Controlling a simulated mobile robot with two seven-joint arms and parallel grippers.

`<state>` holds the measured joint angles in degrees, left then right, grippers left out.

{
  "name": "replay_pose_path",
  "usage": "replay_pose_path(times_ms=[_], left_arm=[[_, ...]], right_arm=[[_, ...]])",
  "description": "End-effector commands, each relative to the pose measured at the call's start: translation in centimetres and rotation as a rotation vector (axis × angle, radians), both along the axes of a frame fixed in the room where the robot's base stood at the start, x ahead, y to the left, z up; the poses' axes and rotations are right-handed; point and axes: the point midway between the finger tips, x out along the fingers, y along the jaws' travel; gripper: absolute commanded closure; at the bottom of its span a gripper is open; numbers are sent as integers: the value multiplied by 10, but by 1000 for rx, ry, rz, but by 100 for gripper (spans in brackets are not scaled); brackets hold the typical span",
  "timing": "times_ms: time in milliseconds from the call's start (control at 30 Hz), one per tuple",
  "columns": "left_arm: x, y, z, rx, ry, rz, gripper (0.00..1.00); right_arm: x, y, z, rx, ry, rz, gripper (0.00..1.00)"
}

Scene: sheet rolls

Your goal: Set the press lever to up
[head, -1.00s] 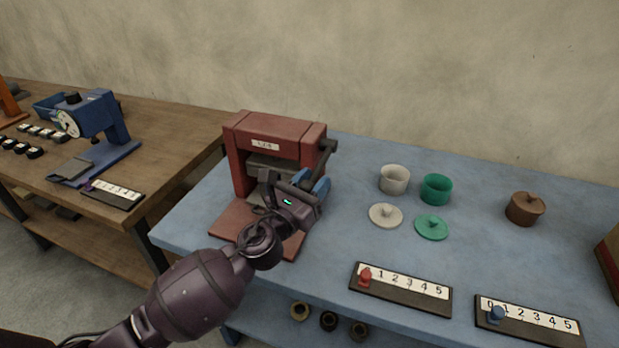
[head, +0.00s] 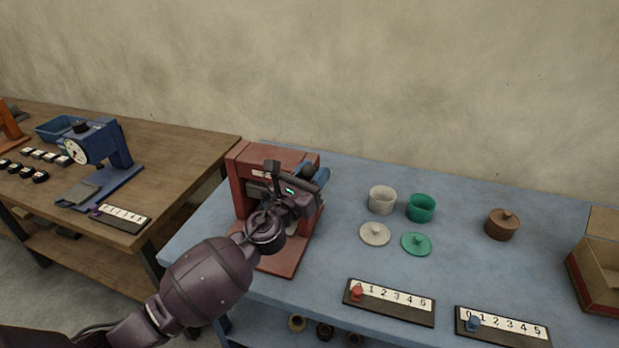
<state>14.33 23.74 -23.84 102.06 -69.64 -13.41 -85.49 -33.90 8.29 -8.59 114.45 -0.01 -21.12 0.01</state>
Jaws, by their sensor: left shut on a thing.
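The red press (head: 270,158) stands at the left end of the blue table, its base plate (head: 282,263) toward me. Its lever has a blue handle (head: 320,177) on the press's right side, level with the upper body of the press. My left gripper (head: 312,180) is in front of the press and shut on the blue handle. The gripper and wrist hide most of the lever arm and the press's opening. My right gripper is not in view.
A white pot (head: 382,201) and green pot (head: 421,209) stand right of the press, their lids in front. A brown lidded pot (head: 502,226) and a cardboard box (head: 598,262) are farther right. Two numbered peg boards, one red-pegged (head: 390,303) and one blue-pegged (head: 503,327), lie at the front edge.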

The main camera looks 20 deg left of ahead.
Motion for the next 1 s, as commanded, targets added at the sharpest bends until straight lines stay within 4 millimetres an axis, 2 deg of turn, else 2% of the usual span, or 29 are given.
replay_pose_path(times_ms=[200,533,767,800,933,1000], left_arm=[[7,-2,8,1,-1,-2,100],[9,-1,9,2,0,1,100],[9,0,8,2,1,2,100],[9,0,8,2,2,3,61],[9,0,8,2,2,3,42],[9,0,8,2,2,3,42]], right_arm=[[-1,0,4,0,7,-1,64],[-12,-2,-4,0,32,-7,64],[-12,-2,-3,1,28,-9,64],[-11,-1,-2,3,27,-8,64],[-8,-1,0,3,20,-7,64],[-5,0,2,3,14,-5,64]])
